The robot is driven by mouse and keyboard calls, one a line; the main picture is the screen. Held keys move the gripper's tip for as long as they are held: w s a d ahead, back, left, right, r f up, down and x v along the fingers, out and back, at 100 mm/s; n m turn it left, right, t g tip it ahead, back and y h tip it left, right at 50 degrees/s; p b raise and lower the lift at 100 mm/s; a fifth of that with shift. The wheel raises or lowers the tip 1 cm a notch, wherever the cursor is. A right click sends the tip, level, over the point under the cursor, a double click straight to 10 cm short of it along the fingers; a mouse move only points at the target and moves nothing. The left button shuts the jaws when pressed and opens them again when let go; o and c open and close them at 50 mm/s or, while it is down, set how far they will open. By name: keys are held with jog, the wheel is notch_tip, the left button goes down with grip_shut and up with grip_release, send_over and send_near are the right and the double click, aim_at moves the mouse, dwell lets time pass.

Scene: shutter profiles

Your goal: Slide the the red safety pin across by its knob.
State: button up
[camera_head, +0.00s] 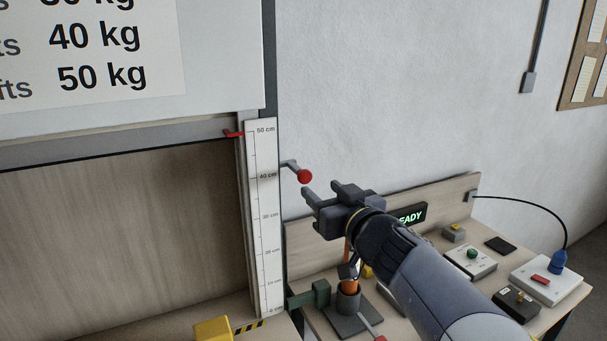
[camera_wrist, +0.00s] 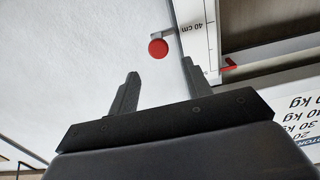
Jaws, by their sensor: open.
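A red round knob (camera_head: 304,176) sits at the end of a short grey rod (camera_head: 289,165), which sticks out beside the white scale near its 40 cm mark. In the wrist view the knob (camera_wrist: 158,48) appears just beyond the gap between the fingertips. My gripper (camera_head: 320,191) is open and empty, a little below and to the right of the knob, and looks apart from it. Both fingers also show in the wrist view (camera_wrist: 160,71). Where the rod enters the frame is hard to make out.
The upright scale (camera_head: 264,225) and shutter panel stand left of the knob. A red pointer (camera_head: 234,133) sits near 50 cm. Below are a bench with a green clamp (camera_head: 308,296), a lit display (camera_head: 411,217) and several control boxes.

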aim_at(306, 177)
jog(key=x, duration=0.9)
jog(key=shift+b, duration=0.3)
jog(key=shift+c, duration=0.5)
grip_shut()
